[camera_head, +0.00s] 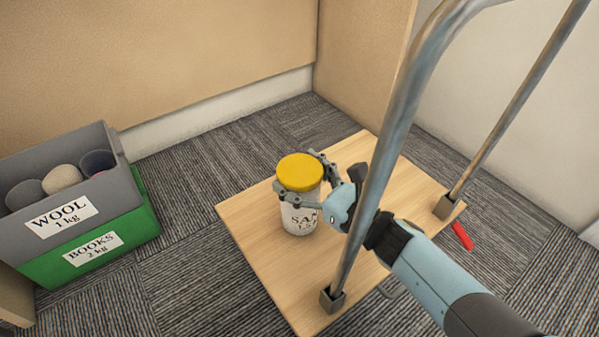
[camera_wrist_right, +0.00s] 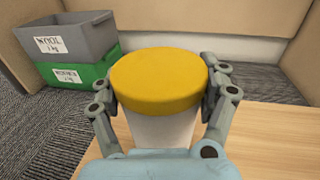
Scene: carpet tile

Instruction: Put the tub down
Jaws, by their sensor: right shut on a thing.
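The tub (camera_head: 299,214) is white with a yellow lid and a printed label, partly hidden, that starts with "SA". It is upright over the wooden platform (camera_head: 262,240) of a cart with a metal handle. I cannot tell for sure whether its base touches the wood. My right gripper (camera_head: 296,189) is shut on the tub, its fingers on both sides just below the lid. In the right wrist view the tub's yellow lid (camera_wrist_right: 160,80) fills the middle, with a finger at each side. My left gripper is in neither view.
The cart's metal handle (camera_head: 375,165) rises in front of my right arm. At the left a grey crate (camera_head: 112,195) labelled WOOL, holding several rolls, sits on a green crate (camera_head: 143,232) labelled BOOKS. A red object (camera_head: 462,236) lies by the cart. Walls stand behind.

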